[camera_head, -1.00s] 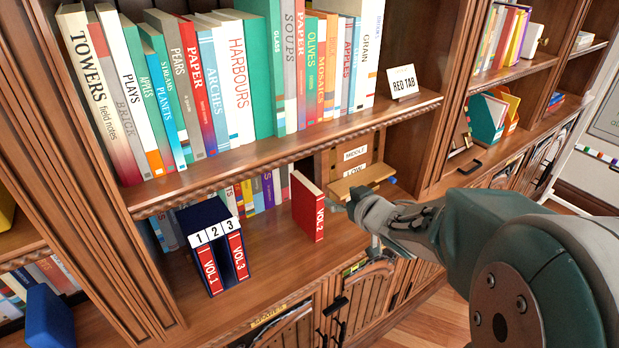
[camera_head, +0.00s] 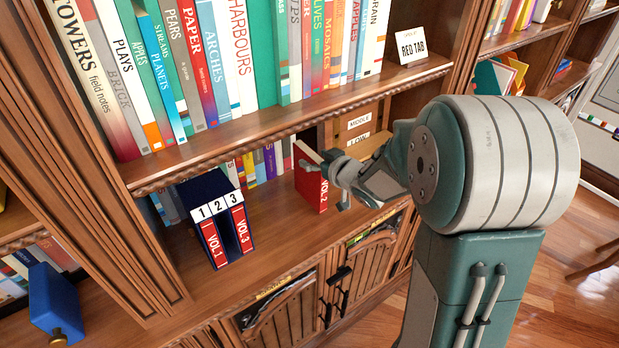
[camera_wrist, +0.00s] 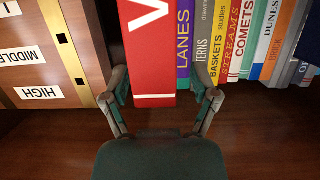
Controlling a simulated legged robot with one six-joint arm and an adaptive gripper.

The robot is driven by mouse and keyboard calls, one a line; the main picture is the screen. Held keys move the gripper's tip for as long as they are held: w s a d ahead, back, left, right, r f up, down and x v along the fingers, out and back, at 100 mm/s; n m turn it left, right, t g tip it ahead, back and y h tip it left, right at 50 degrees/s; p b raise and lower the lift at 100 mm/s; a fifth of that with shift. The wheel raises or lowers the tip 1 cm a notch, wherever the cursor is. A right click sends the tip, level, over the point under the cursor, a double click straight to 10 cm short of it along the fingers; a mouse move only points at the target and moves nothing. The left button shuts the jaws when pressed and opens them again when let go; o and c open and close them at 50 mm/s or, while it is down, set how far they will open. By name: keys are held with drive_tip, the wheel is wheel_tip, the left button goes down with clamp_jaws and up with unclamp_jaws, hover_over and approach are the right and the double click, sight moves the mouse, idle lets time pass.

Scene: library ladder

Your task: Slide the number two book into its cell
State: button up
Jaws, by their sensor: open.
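The red book marked VOL.2 (camera_head: 311,187) stands upright on the lower shelf, right of the slipcase. My gripper (camera_head: 328,172) is open at the book's right side in the head view. In the wrist view the book's red spine (camera_wrist: 152,60) lies between the two spread fingers of my gripper (camera_wrist: 162,90), with a gap visible on the left. The dark blue slipcase (camera_head: 203,186) has cells labelled 1, 2 and 3. VOL.1 (camera_head: 213,243) fills cell 1 and VOL.3 (camera_head: 243,229) fills cell 3. The middle cell, 2, is empty and dark.
A wooden box with MIDDLE and LOW labels (camera_head: 359,123) stands right of the red book. Several books (camera_wrist: 240,40) line the shelf's back. The upper shelf (camera_head: 290,128) overhangs. Bare shelf lies between slipcase and VOL.2.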

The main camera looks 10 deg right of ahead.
drive_tip(key=shift+w+a+f, duration=0.15)
drive_tip(key=shift+w, duration=0.5)
clamp_jaws()
